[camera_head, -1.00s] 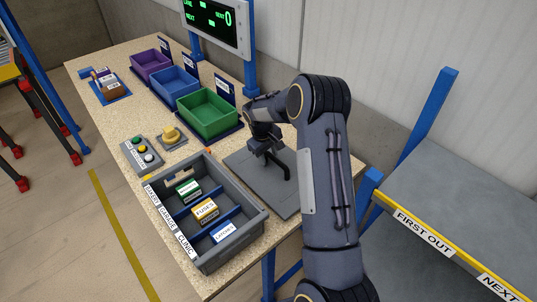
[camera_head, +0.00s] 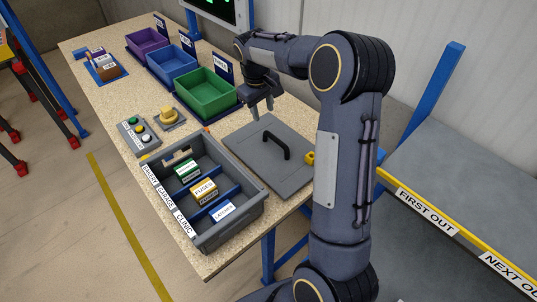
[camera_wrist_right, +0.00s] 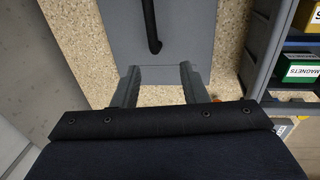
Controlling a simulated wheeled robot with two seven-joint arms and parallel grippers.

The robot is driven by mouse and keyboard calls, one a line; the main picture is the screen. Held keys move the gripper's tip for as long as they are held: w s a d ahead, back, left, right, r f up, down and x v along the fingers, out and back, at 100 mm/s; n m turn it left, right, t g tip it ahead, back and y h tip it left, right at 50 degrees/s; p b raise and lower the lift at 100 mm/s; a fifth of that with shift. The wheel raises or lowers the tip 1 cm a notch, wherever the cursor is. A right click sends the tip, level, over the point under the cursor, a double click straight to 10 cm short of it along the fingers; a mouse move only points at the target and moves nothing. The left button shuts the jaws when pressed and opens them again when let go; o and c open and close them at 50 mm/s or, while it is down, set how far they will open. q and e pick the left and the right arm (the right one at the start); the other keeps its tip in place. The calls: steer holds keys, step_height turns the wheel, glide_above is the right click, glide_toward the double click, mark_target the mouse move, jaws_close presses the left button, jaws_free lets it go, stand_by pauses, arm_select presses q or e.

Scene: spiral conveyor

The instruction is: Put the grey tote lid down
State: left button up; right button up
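The grey tote lid (camera_head: 247,158) lies flat on the tabletop beside the grey tote, with its black bar handle (camera_head: 276,144) upward. It also shows in the right wrist view (camera_wrist_right: 185,30), with part of the handle (camera_wrist_right: 152,28). My right gripper (camera_head: 262,112) is above the table past the lid's far edge, clear of the handle. Its two fingers stand apart in the right wrist view (camera_wrist_right: 157,82), with nothing between them. My left gripper is not in view.
The grey tote (camera_head: 257,208) holds several small boxes in labelled compartments. Green (camera_head: 226,112), blue (camera_head: 190,72) and purple bins stand at the back. A shelf (camera_head: 475,175) stands right.

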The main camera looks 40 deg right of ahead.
steer(key=s+a+r+t+y, duration=0.1)
steer(key=s+a+r, duration=0.15)
steer(key=s, duration=0.25)
steer(key=s+a+r+m+t+y, duration=0.1)
steer(key=s+a+r, duration=0.1)
steer(key=s+a, duration=0.3)
steer(key=s+a+r+t+y, duration=0.1)
steer(key=s+a+r, duration=0.15)
steer(key=s, duration=0.35)
steer(key=s+a+f+m+t+y, duration=0.1)
steer(key=s+a+f+t+y, duration=0.1)
steer(key=s+a, duration=0.6)
steer(key=s+f, duration=0.1)
steer(key=s, duration=0.4)
steer(key=shift+s+f+m+y, duration=0.15)
steer(key=shift+f+m+y, duration=0.05)
steer(key=shift+m+y, duration=0.1)
